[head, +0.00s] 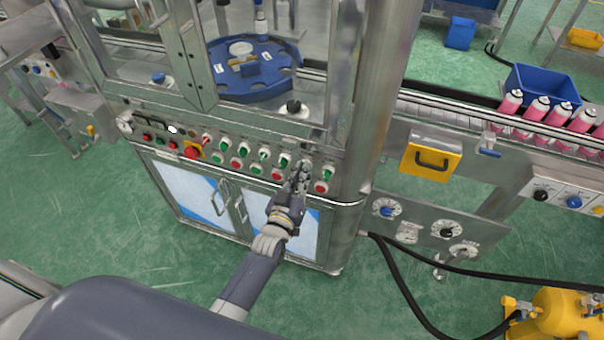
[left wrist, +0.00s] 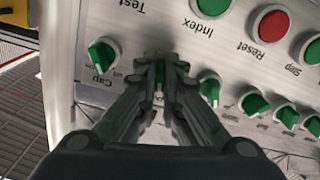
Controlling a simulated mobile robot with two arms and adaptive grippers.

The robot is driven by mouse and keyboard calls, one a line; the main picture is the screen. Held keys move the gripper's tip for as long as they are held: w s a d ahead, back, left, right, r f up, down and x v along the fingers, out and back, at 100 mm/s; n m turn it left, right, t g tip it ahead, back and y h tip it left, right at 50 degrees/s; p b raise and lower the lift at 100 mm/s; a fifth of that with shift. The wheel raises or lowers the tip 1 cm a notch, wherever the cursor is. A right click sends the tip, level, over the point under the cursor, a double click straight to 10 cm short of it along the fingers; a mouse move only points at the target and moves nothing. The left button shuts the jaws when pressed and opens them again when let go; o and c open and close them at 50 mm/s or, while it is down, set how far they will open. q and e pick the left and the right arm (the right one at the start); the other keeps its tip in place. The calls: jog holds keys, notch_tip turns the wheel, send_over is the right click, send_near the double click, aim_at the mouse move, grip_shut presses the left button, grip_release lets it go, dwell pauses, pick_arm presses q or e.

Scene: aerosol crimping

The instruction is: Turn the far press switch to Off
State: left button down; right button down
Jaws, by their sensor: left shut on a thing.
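A metal control panel (head: 225,154) on the machine's front carries several green switches and red buttons. My left gripper (head: 303,168) reaches up to the right end of this panel. In the left wrist view my left gripper (left wrist: 160,78) is shut on a green switch knob (left wrist: 159,72), mostly hidden between the fingers. A green switch marked "Cap" (left wrist: 102,55) is apart from the fingers on one side, and another green switch (left wrist: 210,87) is close on the other. The held switch's label and exact pointer direction are hidden. My right gripper is not in view.
Buttons marked "Index" (left wrist: 213,4) and "Reset" (left wrist: 270,22) are close to the fingers. A red emergency knob (head: 192,151) is further left. A blue turntable (head: 252,92) sits behind the frame. Pink cans (head: 535,112) stand on the conveyor at right.

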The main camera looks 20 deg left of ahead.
pick_arm(q)
jog(key=shift+n, duration=1.6)
jog(key=c, duration=1.7)
grip_release()
jog(key=s, duration=1.2)
jog(key=shift+a, duration=0.2)
